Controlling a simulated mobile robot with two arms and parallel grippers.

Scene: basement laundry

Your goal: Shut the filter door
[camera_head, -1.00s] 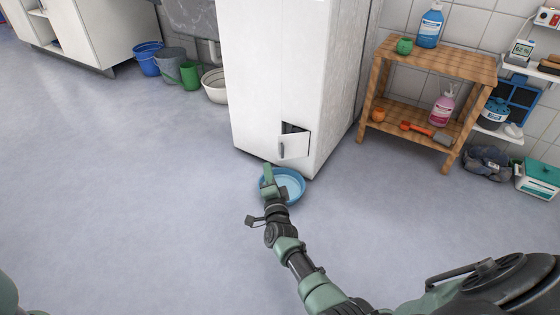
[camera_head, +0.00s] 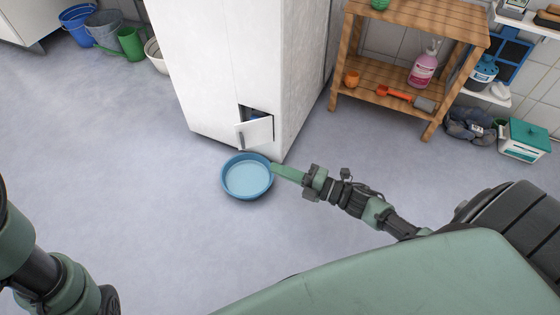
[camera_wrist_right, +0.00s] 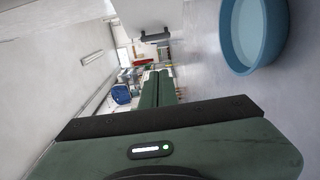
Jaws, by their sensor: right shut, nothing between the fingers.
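The filter door (camera_head: 256,132) is a small white flap with a grey handle, low on the tall white cabinet (camera_head: 235,60). It stands open, swung out, with a dark opening (camera_head: 260,113) behind it. My right gripper (camera_head: 276,168) is shut and empty. It points left at the right rim of the blue basin, below and to the right of the door and apart from it. Its green fingers (camera_wrist_right: 158,88) lie together in the right wrist view. My left arm shows at the lower left, but its gripper is out of the picture.
The blue basin (camera_head: 248,190), holding what looks like water, stands on the floor before the cabinet. It also shows in the wrist view (camera_wrist_right: 226,45). Buckets (camera_head: 103,30) stand at back left. The left floor is clear.

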